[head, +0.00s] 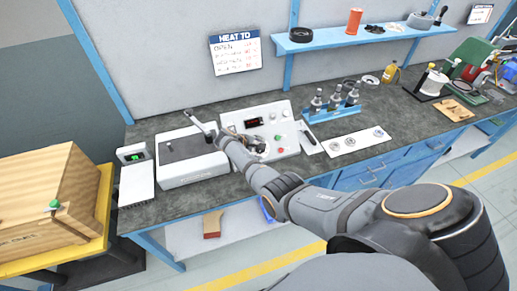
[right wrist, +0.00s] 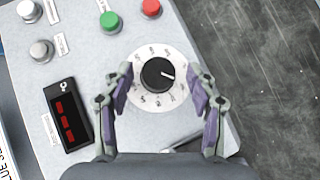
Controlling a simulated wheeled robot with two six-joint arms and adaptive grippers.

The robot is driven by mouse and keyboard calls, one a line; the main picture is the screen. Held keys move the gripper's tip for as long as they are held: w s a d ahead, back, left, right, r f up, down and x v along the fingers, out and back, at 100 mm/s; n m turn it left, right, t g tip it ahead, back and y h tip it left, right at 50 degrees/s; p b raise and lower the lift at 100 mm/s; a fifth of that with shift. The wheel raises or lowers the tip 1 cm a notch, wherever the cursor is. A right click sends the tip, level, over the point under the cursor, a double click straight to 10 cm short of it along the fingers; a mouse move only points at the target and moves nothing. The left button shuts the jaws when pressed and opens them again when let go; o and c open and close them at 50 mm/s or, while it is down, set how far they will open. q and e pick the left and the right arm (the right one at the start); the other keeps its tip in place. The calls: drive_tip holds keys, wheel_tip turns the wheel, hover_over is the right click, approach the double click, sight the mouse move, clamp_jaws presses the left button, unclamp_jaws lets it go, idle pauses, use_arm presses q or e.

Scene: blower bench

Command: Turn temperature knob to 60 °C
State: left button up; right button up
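The temperature knob (right wrist: 158,74) is a round black knob with a white pointer line, on a white dial ring with small marks. The pointer aims right and slightly downward; I cannot read the numbers. My right gripper (right wrist: 160,90) is open, with its purple-padded fingers on either side of the dial, apart from the knob. The light grey control panel (head: 286,112) stands on the bench. A dark display (right wrist: 67,115) shows red digits too small to read. My left gripper is out of view.
A green button (right wrist: 111,21) and a red button (right wrist: 150,8) sit above the dial. Two grey knobs are at the panel's upper left. A "HEAT TO" sign (head: 235,53) hangs behind.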

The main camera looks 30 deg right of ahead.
drive_tip(key=shift+r, duration=0.1)
drive_tip(key=shift+a+r, duration=0.2)
drive_tip(key=shift+a, duration=0.05)
drive_tip(key=v, duration=1.1)
drive_tip(key=shift+a+r, duration=0.1)
drive_tip(key=shift+a, duration=0.05)
